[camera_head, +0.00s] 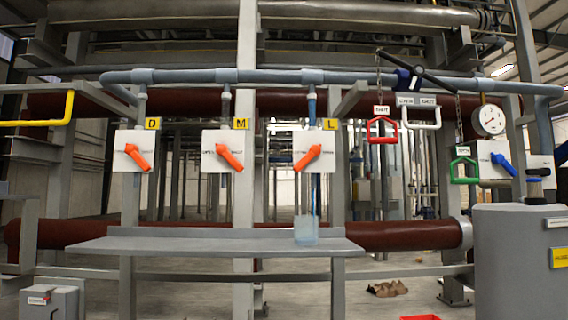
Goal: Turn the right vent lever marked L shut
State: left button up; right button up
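The orange levers at the D tag (138,158) and the M tag (230,158) slant the other way, from upper left to lower right. A thin bluish stream or tube (315,195) shows below the L plate, above a clear bluish container (306,230) on the grey shelf (190,245). Neither gripper is in view.
Right of L hang a red handle (382,138), a white handle (437,125) and a green handle (456,180). A blue lever (503,164) and a round gauge (490,119) are farther right. The shelf is otherwise bare.

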aim_at(315, 150)
jog(key=u, duration=1.3)
jog(key=i, duration=0.85)
jog(key=z, duration=0.2)
